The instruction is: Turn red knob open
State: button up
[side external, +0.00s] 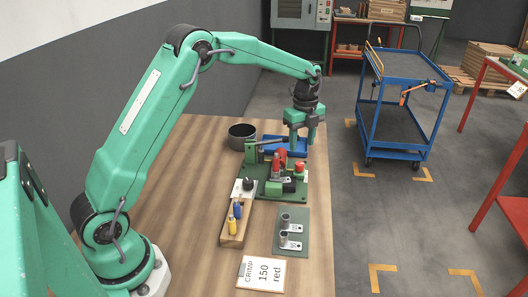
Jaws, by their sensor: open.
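A green fixture (272,190) stands on the wooden table. Two red parts show on it: a small round one (300,167) at its right side and a larger one (281,155) near the middle. The small round one looks like the red knob, but its setting is too small to tell. My gripper (302,142) points down with its two green fingers apart and nothing visible between them. It appears above the rear right part of the fixture, close to the red parts. I cannot tell whether it touches anything.
A dark pot (241,132) and a blue tray (262,144) lie behind the fixture. A wooden block (233,236) with blue and yellow handles stands front left. The table's right edge is close.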

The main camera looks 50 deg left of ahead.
aim_at(300, 164)
jog(key=shift+m, duration=0.3)
jog(key=shift+f, duration=0.1)
jog(key=shift+f, duration=3.85)
jog(key=c, duration=1)
